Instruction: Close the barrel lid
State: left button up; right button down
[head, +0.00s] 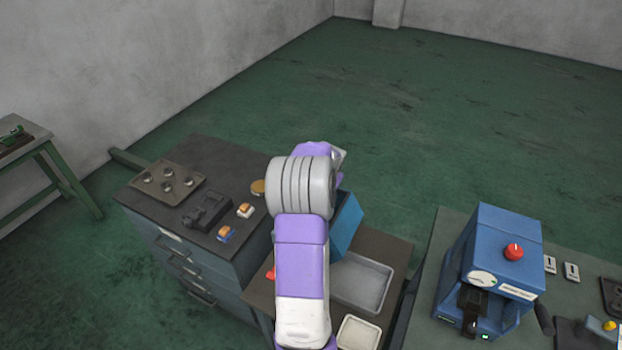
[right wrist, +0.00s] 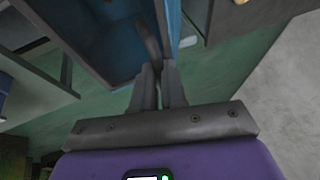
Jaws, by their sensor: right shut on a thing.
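A blue box-like body (head: 346,226), which I take to be the barrel, shows partly behind my purple and white arm in the head view. In the right wrist view its blue panel (right wrist: 98,38) fills the upper left, with a lighter blue edge (right wrist: 173,25) beside it. A dark curved bar, seemingly the lid handle (right wrist: 149,42), runs down to my right gripper (right wrist: 158,72). The gripper's fingers are close together and shut on that bar. In the head view my arm hides this gripper. I cannot tell the lid's exact angle. My left gripper is not in view.
A dark cabinet (head: 190,145) at left carries a tray of round parts (head: 187,163) and small orange-topped items. A grey tray (head: 362,282) and a smaller pale tray (head: 358,333) sit near my arm. A blue machine (head: 490,262) with a red knob stands at right. The floor behind is clear.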

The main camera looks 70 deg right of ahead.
jog(key=shift+w, duration=0.65)
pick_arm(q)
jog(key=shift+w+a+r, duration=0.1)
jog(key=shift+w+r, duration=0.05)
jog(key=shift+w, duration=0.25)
pick_arm(e)
jog(key=shift+a+f, duration=0.1)
jog(key=shift+s+f, duration=0.1)
jog(key=c, duration=1.6)
grip_release()
jog(key=shift+a, duration=0.1)
jog(key=o, duration=0.4)
jog(key=shift+d+f, duration=0.15)
jog(key=shift+d, duration=0.05)
pick_arm(q)
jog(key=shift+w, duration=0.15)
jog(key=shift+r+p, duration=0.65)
jog(key=shift+p, duration=0.15)
pick_arm(e)
jog(key=v, duration=0.7)
jog(key=shift+a+r, duration=0.15)
jog(key=shift+r, duration=0.15)
